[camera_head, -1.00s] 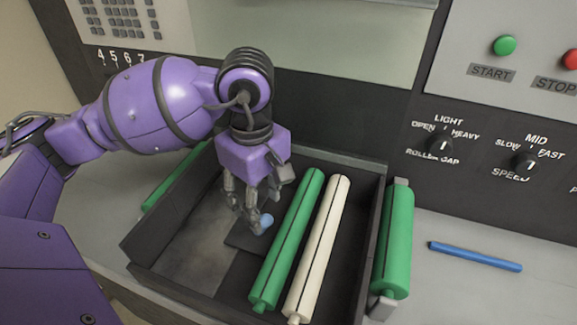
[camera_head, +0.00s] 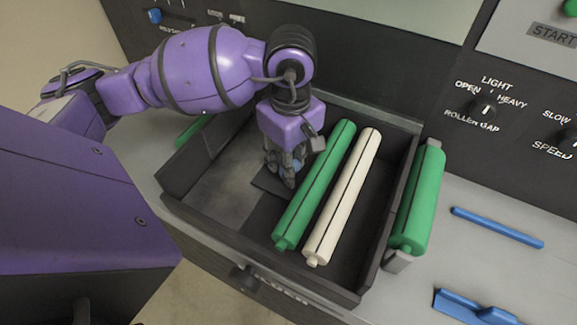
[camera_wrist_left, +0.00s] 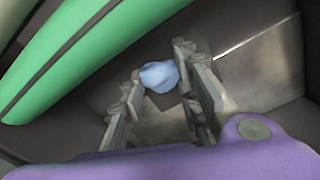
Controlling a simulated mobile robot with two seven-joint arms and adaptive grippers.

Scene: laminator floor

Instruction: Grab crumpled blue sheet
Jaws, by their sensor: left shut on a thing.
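The crumpled blue sheet (camera_wrist_left: 158,76) is a small pale blue wad between the fingertips of my left gripper (camera_wrist_left: 160,80) in the left wrist view. The left gripper (camera_head: 285,170) is shut on it, pointing down inside the dark tray, left of the green roller. In the head view the fingers hide most of the sheet. I cannot tell whether the sheet still touches the tray floor. My right gripper is not in view.
The dark tray (camera_head: 195,215) has raised walls. A green roller (camera_head: 315,185) and a cream roller (camera_head: 343,197) lie in it, close right of my gripper. Another green roller (camera_head: 420,195) is mounted outside the right wall. Blue tools (camera_head: 497,228) lie on the counter at right.

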